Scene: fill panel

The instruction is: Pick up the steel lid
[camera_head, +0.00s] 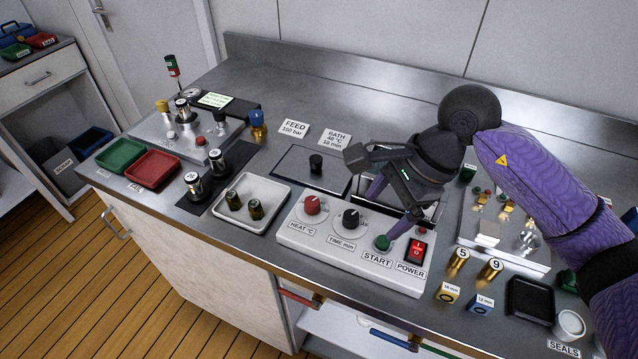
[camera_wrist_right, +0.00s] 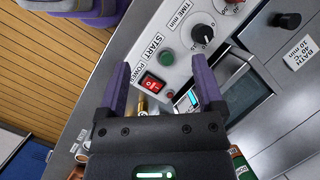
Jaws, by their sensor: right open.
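The steel lid (camera_head: 298,178) is a flat plate with a black knob (camera_head: 316,163). It lies on the bench behind the control box, left of my right gripper. Part of it and its knob (camera_wrist_right: 285,20) show at the top right of the right wrist view. My right gripper (camera_head: 387,208) is open and empty, fingers pointing down over the right part of the control box, near the START button. In the right wrist view my fingers (camera_wrist_right: 160,62) stand apart around the POWER switch in the picture. My left gripper is not in view.
The white control box (camera_head: 345,262) has knobs and a red power switch (camera_head: 416,250). The open bath (camera_wrist_right: 240,88) is partly behind my gripper. A white tray (camera_head: 275,190) with dark vials stands left. A fixture (camera_head: 505,240) and brass parts stand right. The rear bench is clear.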

